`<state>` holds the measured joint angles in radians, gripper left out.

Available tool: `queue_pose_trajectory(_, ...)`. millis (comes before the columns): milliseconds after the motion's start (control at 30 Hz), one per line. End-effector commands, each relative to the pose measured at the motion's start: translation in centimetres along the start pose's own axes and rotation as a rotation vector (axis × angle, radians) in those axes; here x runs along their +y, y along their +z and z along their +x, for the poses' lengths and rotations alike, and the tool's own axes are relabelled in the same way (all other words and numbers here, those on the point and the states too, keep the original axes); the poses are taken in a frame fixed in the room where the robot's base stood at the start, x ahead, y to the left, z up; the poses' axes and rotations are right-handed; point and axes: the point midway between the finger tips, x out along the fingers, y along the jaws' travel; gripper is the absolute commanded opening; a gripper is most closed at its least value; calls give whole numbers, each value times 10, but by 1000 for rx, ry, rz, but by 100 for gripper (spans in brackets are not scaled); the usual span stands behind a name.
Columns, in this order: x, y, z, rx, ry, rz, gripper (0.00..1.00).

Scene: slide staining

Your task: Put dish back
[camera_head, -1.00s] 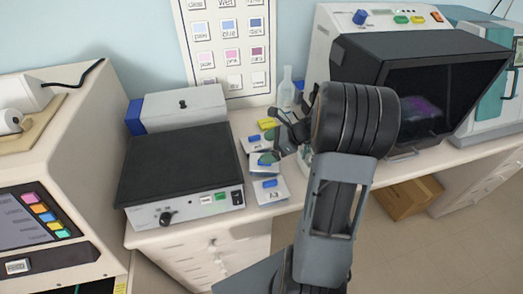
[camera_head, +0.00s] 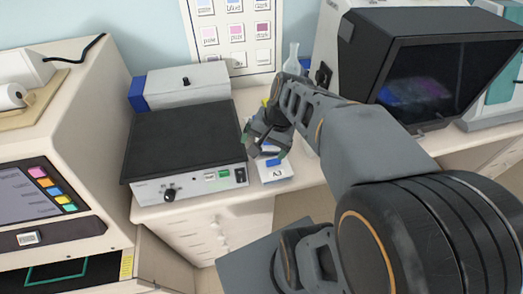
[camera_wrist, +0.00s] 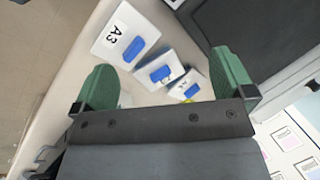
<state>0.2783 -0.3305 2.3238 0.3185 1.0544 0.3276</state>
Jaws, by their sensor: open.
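Three pale, flat blocks with blue bars on top stand in a row on the bench; I cannot tell for certain which is the dish. The nearest is marked A3 (camera_head: 276,172), and it also shows in the wrist view (camera_wrist: 112,38). The middle block (camera_wrist: 158,75) and the far block (camera_wrist: 190,88) lie beyond it in the wrist view. My arm and gripper hide much of the row in the head view.
A black-topped box with a knob (camera_head: 187,145) stands left of the row. A machine with a dark screen (camera_head: 425,80) stands to the right, and a clear bottle (camera_head: 292,60) behind. A drawer (camera_head: 75,270) is open at lower left.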

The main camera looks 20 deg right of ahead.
Motion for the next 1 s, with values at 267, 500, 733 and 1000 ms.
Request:
queue_pose_trajectory(267,-1,42,-7,217,134,-689,100)
queue_pose_trajectory(500,-1,46,-8,255,159,-802,100)
queue_pose_trajectory(733,-1,45,-8,253,158,-797,100)
queue_pose_trajectory(1000,-1,45,-8,253,158,-795,100)
